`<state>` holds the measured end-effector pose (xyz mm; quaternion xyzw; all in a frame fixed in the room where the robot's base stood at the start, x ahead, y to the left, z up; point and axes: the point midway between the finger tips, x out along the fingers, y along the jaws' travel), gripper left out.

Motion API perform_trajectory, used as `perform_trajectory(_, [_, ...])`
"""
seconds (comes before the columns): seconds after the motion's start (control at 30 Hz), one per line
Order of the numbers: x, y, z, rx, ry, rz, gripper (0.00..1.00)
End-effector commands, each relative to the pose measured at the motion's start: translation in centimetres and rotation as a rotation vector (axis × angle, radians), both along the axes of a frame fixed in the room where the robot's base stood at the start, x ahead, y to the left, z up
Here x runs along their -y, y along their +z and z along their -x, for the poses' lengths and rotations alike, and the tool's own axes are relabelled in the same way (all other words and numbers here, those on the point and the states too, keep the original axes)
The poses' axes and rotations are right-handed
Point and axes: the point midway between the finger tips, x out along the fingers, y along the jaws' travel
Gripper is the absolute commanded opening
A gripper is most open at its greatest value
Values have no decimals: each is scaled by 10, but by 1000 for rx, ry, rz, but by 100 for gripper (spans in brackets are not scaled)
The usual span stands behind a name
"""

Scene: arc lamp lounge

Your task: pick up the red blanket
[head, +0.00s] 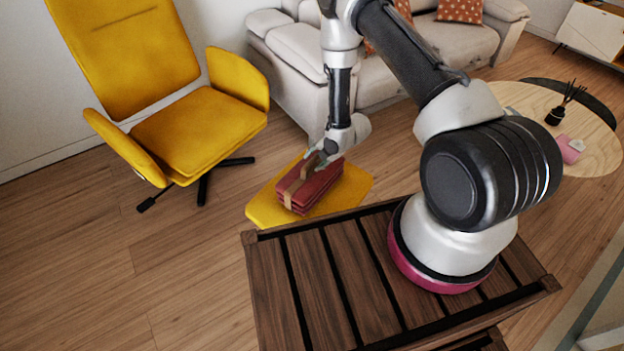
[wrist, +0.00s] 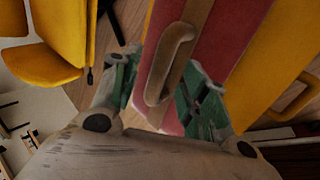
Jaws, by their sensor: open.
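The red blanket (head: 312,188) is a folded stack with a tan strap around it. It rests on a low yellow seat or stool (head: 262,208) in the head view. In the wrist view the blanket (wrist: 155,30) fills the upper middle, with a tan loop handle (wrist: 172,62) on its strap. My gripper (head: 325,156) is at the blanket's top, its fingers partly hidden in the head view. In the wrist view my gripper (wrist: 162,88) is open, with the handle between its green-padded fingers. I cannot tell whether a finger touches the handle or blanket.
A yellow armchair (head: 190,125) stands to the left. A pale sofa (head: 300,55) is behind, and a round wooden table (head: 595,140) with a pink item is at right. My slatted base is near the front. The wooden floor (head: 90,260) at left is clear.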

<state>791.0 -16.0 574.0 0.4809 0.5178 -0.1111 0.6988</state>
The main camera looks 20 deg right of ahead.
Motion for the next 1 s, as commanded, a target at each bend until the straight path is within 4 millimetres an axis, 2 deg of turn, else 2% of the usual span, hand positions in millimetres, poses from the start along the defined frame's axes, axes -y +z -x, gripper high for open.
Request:
perform_trajectory(0.2, [-13,-27,-11,-2,1,1,44])
perform_trajectory(0.47, [-14,-30,-14,-2,-1,1,44])
perform_trajectory(0.5, [-14,-30,-14,-2,-1,1,42])
perform_trajectory(0.57, [-14,-30,-14,-2,-1,1,31])
perform_trajectory(0.73, [-14,-30,-14,-2,-2,0,0])
perform_trajectory(1.0, [-14,-30,-14,-2,-2,0,0])
